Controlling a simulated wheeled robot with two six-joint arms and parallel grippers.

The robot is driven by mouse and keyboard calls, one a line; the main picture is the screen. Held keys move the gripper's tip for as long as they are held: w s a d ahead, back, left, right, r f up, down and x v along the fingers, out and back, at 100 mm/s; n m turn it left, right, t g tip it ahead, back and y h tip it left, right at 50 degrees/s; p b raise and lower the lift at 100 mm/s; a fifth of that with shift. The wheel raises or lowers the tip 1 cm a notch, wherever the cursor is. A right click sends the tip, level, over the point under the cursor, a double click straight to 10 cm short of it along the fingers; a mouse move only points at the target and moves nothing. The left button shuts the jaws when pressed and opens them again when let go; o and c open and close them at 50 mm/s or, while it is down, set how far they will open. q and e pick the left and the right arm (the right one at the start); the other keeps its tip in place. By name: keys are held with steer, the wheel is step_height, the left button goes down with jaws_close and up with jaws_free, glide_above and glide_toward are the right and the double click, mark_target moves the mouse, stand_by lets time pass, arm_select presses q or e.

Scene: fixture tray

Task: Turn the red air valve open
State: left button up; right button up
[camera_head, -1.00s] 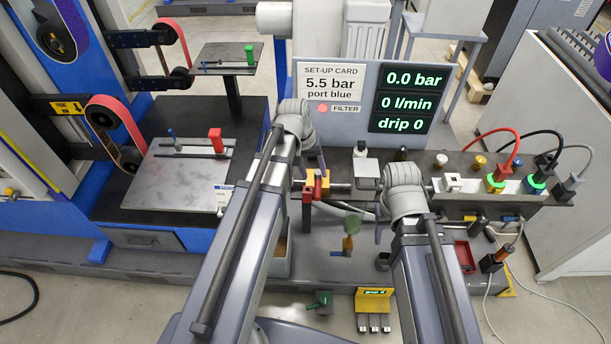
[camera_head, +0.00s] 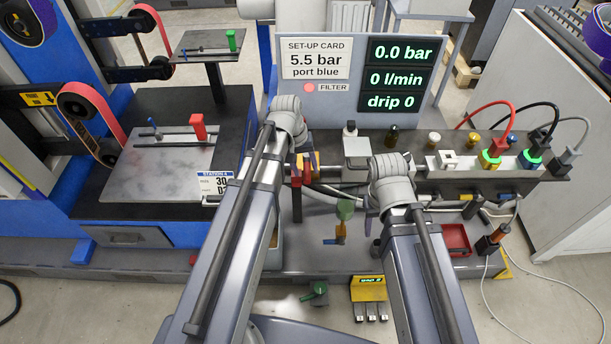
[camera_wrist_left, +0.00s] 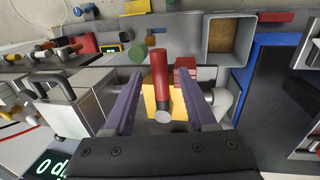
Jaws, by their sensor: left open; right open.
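The red air valve has a red handle (camera_head: 296,185) beside a yellow block (camera_head: 315,163), partly hidden by my left wrist in the head view. In the left wrist view the red handle (camera_wrist_left: 158,68) points with its grey round end toward the camera, in front of the yellow block (camera_wrist_left: 148,103). My left gripper (camera_wrist_left: 159,82) is open, with one purple finger on each side of the handle and visible gaps on both sides. My right gripper (camera_head: 369,207) is open; its fingers are mostly hidden behind its wrist, right of the valve.
The display (camera_head: 400,75) reads 0.0 bar, 0 l/min and drip 0. The set-up card (camera_head: 317,60) reads 5.5 bar, port blue. A green-handled valve (camera_head: 344,212) hangs just right of the red one. Coloured hose ports (camera_head: 490,158) line the right. A red tray (camera_head: 455,238) lies at the front.

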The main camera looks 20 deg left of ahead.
arm_select(q)
steer(key=shift+f, duration=0.5)
steer(key=shift+c, duration=0.2)
jaws_close()
stand_by(0.9)
